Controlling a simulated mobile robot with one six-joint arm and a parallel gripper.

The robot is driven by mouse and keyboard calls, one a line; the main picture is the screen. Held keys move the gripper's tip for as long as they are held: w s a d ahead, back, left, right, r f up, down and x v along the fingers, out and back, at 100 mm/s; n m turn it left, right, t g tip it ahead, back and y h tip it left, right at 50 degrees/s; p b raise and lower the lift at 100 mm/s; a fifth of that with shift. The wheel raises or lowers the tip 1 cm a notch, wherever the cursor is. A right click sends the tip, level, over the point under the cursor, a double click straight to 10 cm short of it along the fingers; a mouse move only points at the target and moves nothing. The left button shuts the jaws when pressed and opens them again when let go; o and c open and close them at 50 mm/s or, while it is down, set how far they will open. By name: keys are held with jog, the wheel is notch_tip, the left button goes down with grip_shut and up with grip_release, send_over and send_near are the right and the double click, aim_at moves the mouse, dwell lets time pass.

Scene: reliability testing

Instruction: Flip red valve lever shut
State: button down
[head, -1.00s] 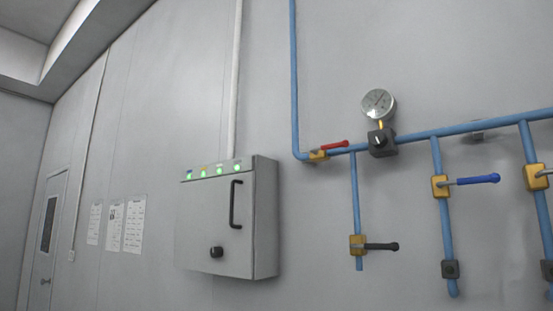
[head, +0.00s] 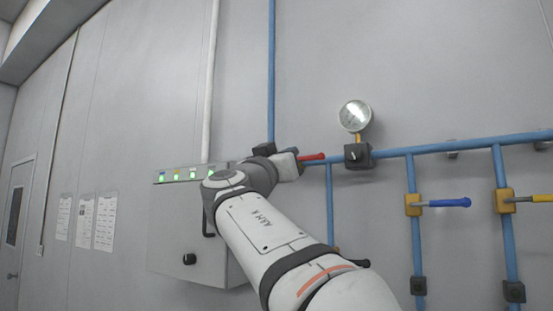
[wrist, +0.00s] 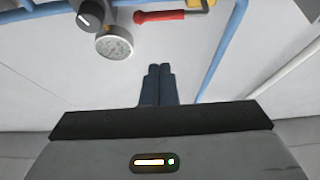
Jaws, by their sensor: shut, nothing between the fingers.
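The red valve lever (head: 312,157) points right, close alongside the blue horizontal pipe in the head view. Its yellow valve body is hidden there behind my wrist. In the wrist view the red lever (wrist: 160,15) lies at the top edge, with part of the yellow valve body (wrist: 195,4) at its right end. My gripper (wrist: 160,68) is shut and empty, its two dark fingers together. The fingertips appear below the lever in the wrist view, with a gap between, and do not look to be touching it. In the head view my fingers cannot be made out.
A round gauge (head: 355,115) stands above a black knob box (head: 358,156) just right of the lever. Blue (head: 448,203) and yellow (head: 530,198) levers sit farther right. A grey control box (head: 185,245) with green lights is partly behind my arm.

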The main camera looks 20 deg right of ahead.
jog(key=shift+s+a+r, duration=0.1)
jog(key=shift+s+r, duration=0.05)
jog(key=shift+r, duration=0.5)
notch_tip(320, 180, up, 6)
jog(key=p, duration=0.7)
send_over(306, 160)
jog(key=s+a, duration=0.2)
jog(key=s, duration=0.1)
jog(key=f, duration=0.2)
jog(key=d+f, duration=0.1)
jog(key=f, duration=0.2)
jog(key=shift+w, duration=0.2)
jog(key=shift+f+m+b, duration=0.1)
jog(key=shift+m+b, duration=0.2)
